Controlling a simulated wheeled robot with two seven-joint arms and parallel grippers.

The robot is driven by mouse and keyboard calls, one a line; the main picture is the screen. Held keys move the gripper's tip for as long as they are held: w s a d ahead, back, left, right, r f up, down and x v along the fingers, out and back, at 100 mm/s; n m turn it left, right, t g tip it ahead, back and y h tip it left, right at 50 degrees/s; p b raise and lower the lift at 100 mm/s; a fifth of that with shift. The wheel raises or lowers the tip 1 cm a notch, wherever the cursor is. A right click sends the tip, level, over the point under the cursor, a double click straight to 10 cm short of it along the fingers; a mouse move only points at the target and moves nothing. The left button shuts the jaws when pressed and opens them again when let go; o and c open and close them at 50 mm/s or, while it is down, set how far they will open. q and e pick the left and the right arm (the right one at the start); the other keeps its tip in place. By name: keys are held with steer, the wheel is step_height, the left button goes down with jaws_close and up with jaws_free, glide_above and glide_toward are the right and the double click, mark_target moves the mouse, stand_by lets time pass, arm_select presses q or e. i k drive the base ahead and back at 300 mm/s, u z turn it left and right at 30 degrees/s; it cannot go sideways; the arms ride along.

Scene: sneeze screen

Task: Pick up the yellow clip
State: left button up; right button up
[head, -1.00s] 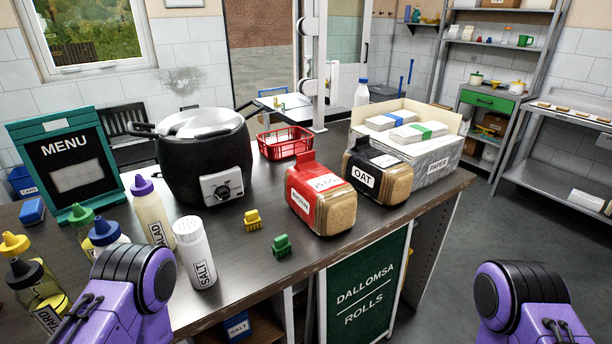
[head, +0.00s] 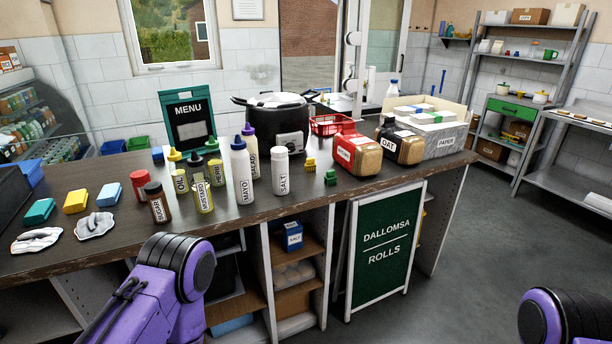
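The yellow clip (head: 310,164) is small and stands on the dark counter (head: 265,212), just right of the white salt shaker (head: 281,171). A similar green clip (head: 330,177) stands close to it on the right, nearer the counter's front edge. Both clips are in plain view in the head view. My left arm shows at the lower left and my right arm at the lower right corner, both in front of the counter. Neither gripper is in the picture.
Bread bags, one red (head: 357,153) and one black (head: 399,143), stand right of the clips. Behind are a large black pot (head: 276,128) and a red basket (head: 332,125). Several bottles, including mayo (head: 242,172), crowd the left. A green rolls sign (head: 384,250) stands at the counter's front.

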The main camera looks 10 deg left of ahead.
mark_target(310, 166)
steer(key=z, duration=0.5)
steer(key=i, duration=0.6)
steer(key=z, duration=0.45)
steer(key=i, duration=0.95)
steer(key=u, duration=0.95)
steer(key=i, duration=0.6)
steer(key=u, duration=0.65)
